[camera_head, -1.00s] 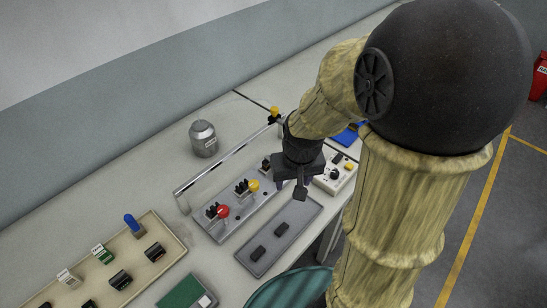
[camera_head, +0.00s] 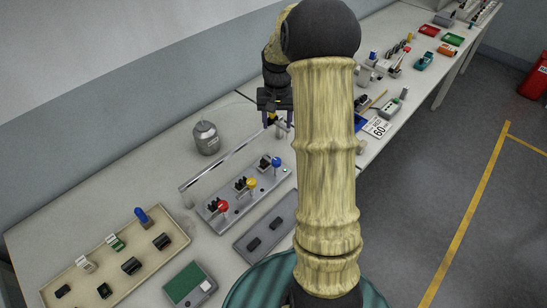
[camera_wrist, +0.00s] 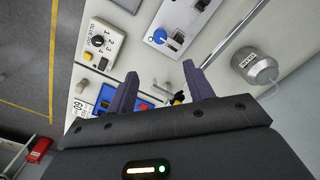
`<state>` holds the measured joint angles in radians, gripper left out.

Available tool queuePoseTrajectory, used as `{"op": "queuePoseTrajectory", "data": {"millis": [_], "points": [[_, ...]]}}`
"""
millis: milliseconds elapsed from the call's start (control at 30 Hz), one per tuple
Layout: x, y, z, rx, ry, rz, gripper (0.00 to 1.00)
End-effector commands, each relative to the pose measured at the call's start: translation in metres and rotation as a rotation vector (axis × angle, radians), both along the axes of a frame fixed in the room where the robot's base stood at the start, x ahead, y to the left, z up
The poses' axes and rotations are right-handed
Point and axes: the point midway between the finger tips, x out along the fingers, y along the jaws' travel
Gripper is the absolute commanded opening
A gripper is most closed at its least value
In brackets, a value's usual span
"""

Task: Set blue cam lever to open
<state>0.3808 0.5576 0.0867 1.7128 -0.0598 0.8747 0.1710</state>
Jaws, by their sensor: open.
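The blue cam lever (camera_head: 276,161) is at the right end of a grey panel (camera_head: 225,213), beside a black connector block (camera_head: 265,163). In the wrist view the blue lever (camera_wrist: 161,36) shows near the top, beyond and apart from my fingertips. I cannot tell its set position. A yellow lever (camera_head: 251,184) and a red lever (camera_head: 223,206) stand further left on the panel. My gripper (camera_head: 277,119) is open and empty, beyond the panel's far right end. Its two spread fingers (camera_wrist: 160,70) show in the wrist view.
A metal rail (camera_head: 225,160) runs behind the panel. A silver canister (camera_head: 206,138) stands behind the rail. A dark grey tray (camera_head: 268,236) lies in front of the panel. A beige tray (camera_head: 180,240) with several connectors is at left. My arm hides part of the bench.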

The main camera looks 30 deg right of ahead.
Motion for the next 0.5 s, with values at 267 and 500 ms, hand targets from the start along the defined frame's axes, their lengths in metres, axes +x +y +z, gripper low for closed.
{"op": "queuePoseTrajectory", "data": {"millis": [267,500], "points": [[0.0,0.001,-0.012,0.001,0.002,0.002,0.52],[-0.001,0.001,-0.049,0.002,0.004,0.002,0.52]]}}
